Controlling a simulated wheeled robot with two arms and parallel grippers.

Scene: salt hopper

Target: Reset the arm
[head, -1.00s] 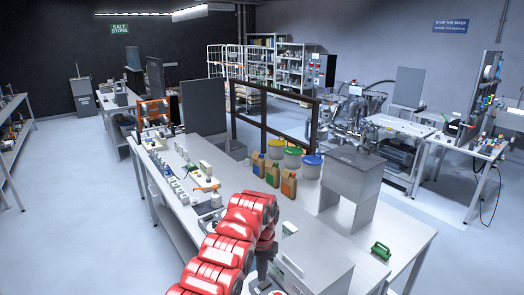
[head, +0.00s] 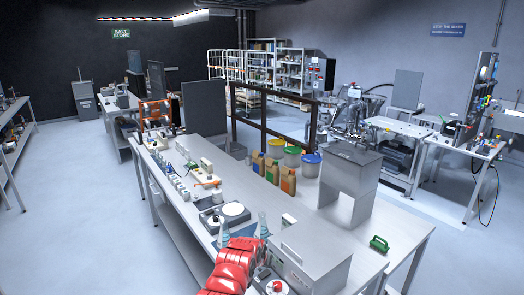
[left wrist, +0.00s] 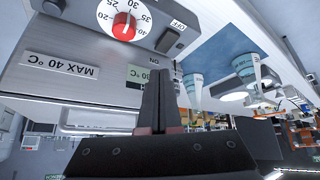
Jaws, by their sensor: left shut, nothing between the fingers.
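My left arm is red and comes in at the bottom middle of the head view. Its gripper is mostly hidden there, beside the grey box (head: 318,248) at the near end of the bench. In the left wrist view my left gripper (left wrist: 159,80) has its dark fingers together with nothing between them. Just ahead of it is the box's front, with a red-centred dial (left wrist: 124,26), an on/off switch (left wrist: 170,37) and a "MAX 40 °C" label (left wrist: 60,65). This view looks upside down. I cannot tell whether the fingers touch the box. My right gripper is not in view.
Conical flasks (head: 262,226) stand close to the arm, beside a white-topped device (head: 233,210). Floor at left is open.

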